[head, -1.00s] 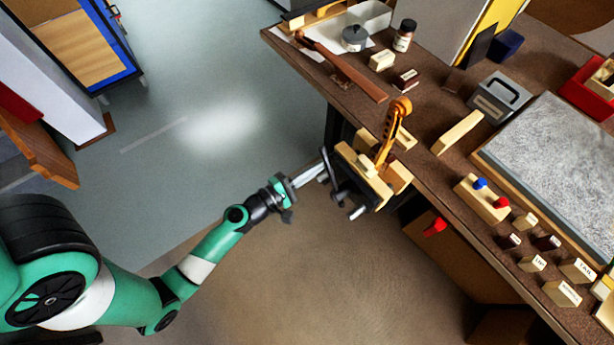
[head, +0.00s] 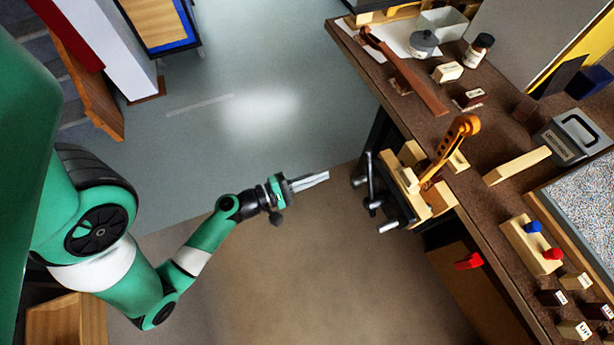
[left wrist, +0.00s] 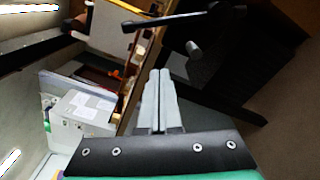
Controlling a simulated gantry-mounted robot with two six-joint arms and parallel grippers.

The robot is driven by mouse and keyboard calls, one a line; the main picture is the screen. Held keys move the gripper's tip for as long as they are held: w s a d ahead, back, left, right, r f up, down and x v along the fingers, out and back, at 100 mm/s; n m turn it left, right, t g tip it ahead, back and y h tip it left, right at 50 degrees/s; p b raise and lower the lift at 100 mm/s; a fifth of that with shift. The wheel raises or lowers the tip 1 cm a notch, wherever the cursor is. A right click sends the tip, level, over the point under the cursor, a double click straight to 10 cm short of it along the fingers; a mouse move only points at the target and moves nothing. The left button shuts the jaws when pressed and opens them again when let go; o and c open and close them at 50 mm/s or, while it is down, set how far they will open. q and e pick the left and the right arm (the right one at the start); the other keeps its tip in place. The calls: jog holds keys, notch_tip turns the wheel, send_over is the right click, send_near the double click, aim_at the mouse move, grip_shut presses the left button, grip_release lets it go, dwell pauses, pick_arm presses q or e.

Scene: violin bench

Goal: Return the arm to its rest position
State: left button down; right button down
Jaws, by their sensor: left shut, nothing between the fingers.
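My left arm comes in from the left in the head view. Its gripper (head: 314,181) is shut and empty, held over the open floor to the left of the bench. A clear gap lies between its fingertips and the vise (head: 385,195) on the bench edge. The shut fingers also show in the left wrist view (left wrist: 160,95), pressed together with nothing between them. A violin neck with a scroll (head: 460,140) stands in the vise's wooden jaws. My right gripper is not in view.
The bench (head: 480,195) fills the right side. On it are a neck-shaped wooden piece (head: 415,80), a block with blue and red pegs (head: 530,243), small labelled blocks, a jar (head: 424,42) and a bottle (head: 479,50). The floor (head: 260,270) around the gripper is clear.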

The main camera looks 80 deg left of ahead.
pick_arm(q)
jog(key=s, duration=0.2)
jog(key=shift+s+d+r, duration=0.1)
jog(key=shift+s+d, duration=0.05)
jog(key=shift+s, duration=0.15)
